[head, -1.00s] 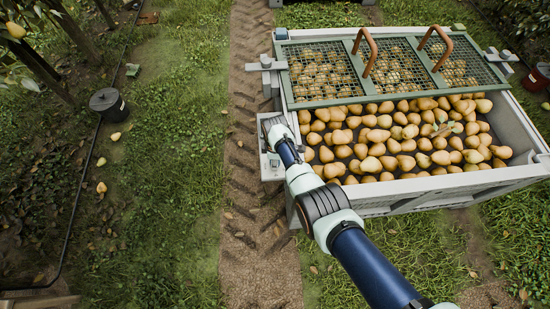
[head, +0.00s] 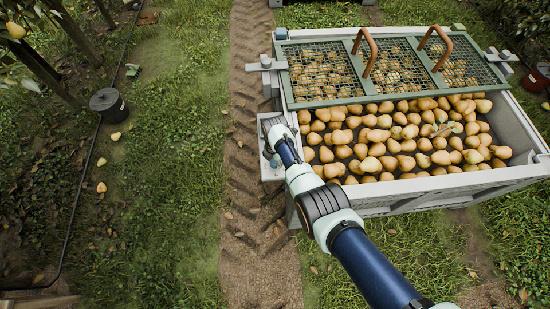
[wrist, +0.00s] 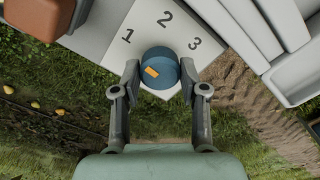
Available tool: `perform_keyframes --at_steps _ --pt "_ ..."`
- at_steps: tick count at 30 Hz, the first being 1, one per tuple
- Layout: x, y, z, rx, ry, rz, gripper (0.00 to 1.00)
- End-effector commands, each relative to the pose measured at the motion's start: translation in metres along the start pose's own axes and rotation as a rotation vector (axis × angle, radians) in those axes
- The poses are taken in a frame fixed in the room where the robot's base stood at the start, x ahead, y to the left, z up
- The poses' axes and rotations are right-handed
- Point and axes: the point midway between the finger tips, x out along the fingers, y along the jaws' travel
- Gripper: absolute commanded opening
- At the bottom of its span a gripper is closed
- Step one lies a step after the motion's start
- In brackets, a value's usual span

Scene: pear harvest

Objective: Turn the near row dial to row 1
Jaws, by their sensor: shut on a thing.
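The row dial (wrist: 167,60) is a round blue knob with an orange mark on its face. It sits on a pale panel (wrist: 145,22) printed with 1, 2 and 3 in the wrist view. The orange mark lies left of the face's middle; the 1 is up and left of the dial. My gripper (wrist: 160,70) is shut on the dial, one finger at each side. In the head view, my gripper (head: 272,155) is at the panel (head: 270,174) on the bin's left side, and my wrist hides the dial.
A large pale bin (head: 415,184) full of pears stands to the right, with a green mesh lid (head: 350,98) with brown handles across its far part. A dirt track (head: 248,240) runs along its left. A black bucket (head: 107,103) stands on the grass farther left.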

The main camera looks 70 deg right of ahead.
Motion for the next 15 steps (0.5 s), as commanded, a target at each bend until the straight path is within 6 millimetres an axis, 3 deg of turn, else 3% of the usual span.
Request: perform_keyframes --at_steps 15 --pt "0.0023 -0.0012 -0.0005 -0.108 0.001 -0.002 0.08"
